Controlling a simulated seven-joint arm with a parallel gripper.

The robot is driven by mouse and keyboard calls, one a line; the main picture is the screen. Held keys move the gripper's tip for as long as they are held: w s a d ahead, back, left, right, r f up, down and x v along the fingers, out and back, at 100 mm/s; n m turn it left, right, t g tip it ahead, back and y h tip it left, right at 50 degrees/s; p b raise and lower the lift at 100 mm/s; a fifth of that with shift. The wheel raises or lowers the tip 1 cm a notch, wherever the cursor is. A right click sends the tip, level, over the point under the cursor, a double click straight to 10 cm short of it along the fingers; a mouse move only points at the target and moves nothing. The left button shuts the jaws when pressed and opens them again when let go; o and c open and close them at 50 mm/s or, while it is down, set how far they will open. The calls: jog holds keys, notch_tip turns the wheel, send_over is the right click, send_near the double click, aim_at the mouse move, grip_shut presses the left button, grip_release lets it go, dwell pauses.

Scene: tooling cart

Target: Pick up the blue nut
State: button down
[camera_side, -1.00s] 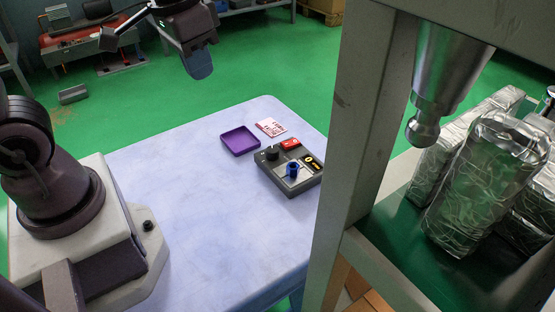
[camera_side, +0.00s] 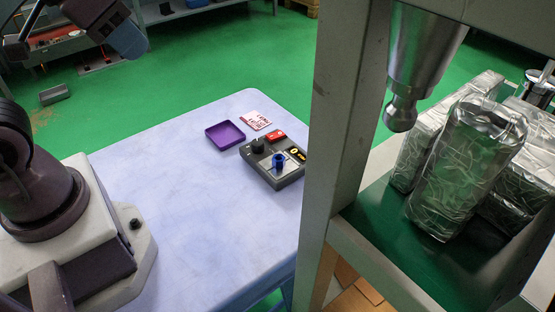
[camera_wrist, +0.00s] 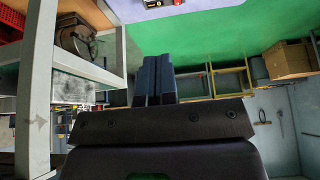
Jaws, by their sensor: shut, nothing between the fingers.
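The blue nut (camera_side: 279,161) is a small blue ring-like piece on top of a dark grey box (camera_side: 283,181) on the table, in the side view. The box also has a black knob (camera_side: 257,145), a red part (camera_side: 275,136) and a yellow-marked label. My gripper (camera_side: 131,44) is at the upper left of the side view, well away from the nut. Its blue-grey fingers (camera_wrist: 154,80) are together and empty in the wrist view. Only an edge of the box (camera_wrist: 152,4) shows there, at the top; the nut cannot be made out.
A purple tray (camera_side: 225,134) and a white card with red print (camera_side: 255,120) lie beside the box on the pale blue table (camera_side: 190,190). The table's near part is clear. A grey-green post (camera_side: 340,110) stands at its right, with foil-wrapped blocks (camera_side: 466,165) on a shelf beyond.

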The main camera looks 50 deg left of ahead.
jog(key=c, duration=0.8)
grip_release()
jog(key=shift+d, duration=0.1)
